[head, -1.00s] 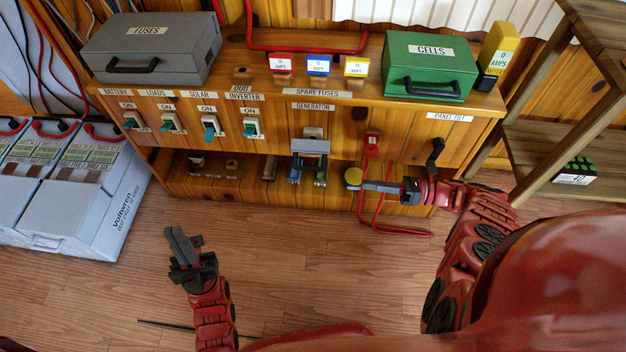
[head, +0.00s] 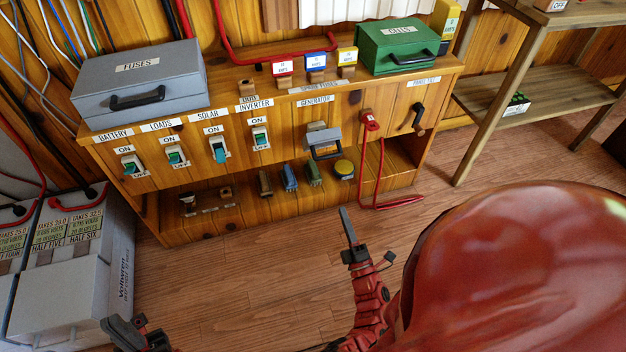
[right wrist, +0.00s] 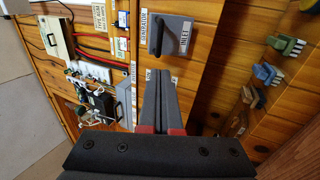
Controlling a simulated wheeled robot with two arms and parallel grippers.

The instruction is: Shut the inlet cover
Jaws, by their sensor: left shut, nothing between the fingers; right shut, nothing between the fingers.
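The grey inlet cover (head: 322,137), with a dark bar handle, is below the GENERATOR label on the wooden cabinet front. It seems to jut out from the front; how far it is open I cannot tell. In the right wrist view the cover (right wrist: 177,35) carries an INLET label, beyond my fingertips. My right gripper (head: 347,225) is shut and empty, in front of the cabinet and apart from the cover; its fingers (right wrist: 160,95) also show in the right wrist view. My left gripper (head: 122,332) is shut and empty at the bottom left edge.
A red cable (head: 381,175) hangs from a plug right of the cover. A black crank (head: 418,116) is further right. Several switches (head: 219,149) line the front at left. Several plugs and a yellow-topped round item (head: 343,168) sit on the low shelf. Grey batteries (head: 70,270) stand at left.

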